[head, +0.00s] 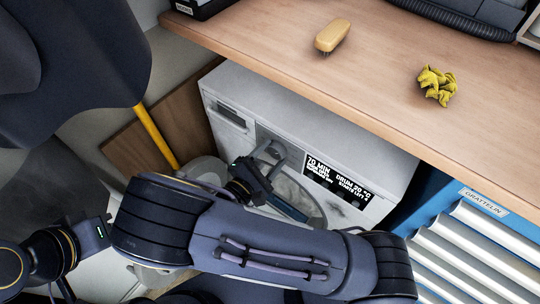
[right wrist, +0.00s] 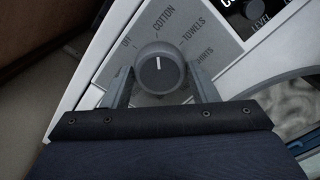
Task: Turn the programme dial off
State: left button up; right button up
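The programme dial (right wrist: 161,73) is a dark grey round knob on the grey corner panel of a white washing machine (head: 232,80). Its white mark points up toward the COTTON label (right wrist: 163,20); the OFF label (right wrist: 126,42) lies left of that. My right gripper (right wrist: 161,84) has one finger on each side of the dial and looks open around it, with little or no gap; firm contact cannot be told. In the head view my right gripper (head: 268,158) hides the dial. My left gripper (head: 98,232) is at the lower left, away from the machine; its fingers are unclear.
A display (head: 338,180) reads 70 MIN. A wooden worktop (head: 380,95) overhangs the machine, bearing a tan block (head: 332,36) and a crumpled yellow cloth (head: 437,85). A blue drawer chest (head: 440,205) stands right. A yellow pole (head: 156,138) leans left.

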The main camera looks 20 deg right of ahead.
jog(key=c, duration=0.5)
jog(key=shift+n, duration=0.3)
jog(key=n+p, duration=0.2)
jog(key=n, duration=0.1)
jog(key=shift+n+p, duration=0.8)
jog(key=shift+n, duration=1.7)
jog(key=o, duration=1)
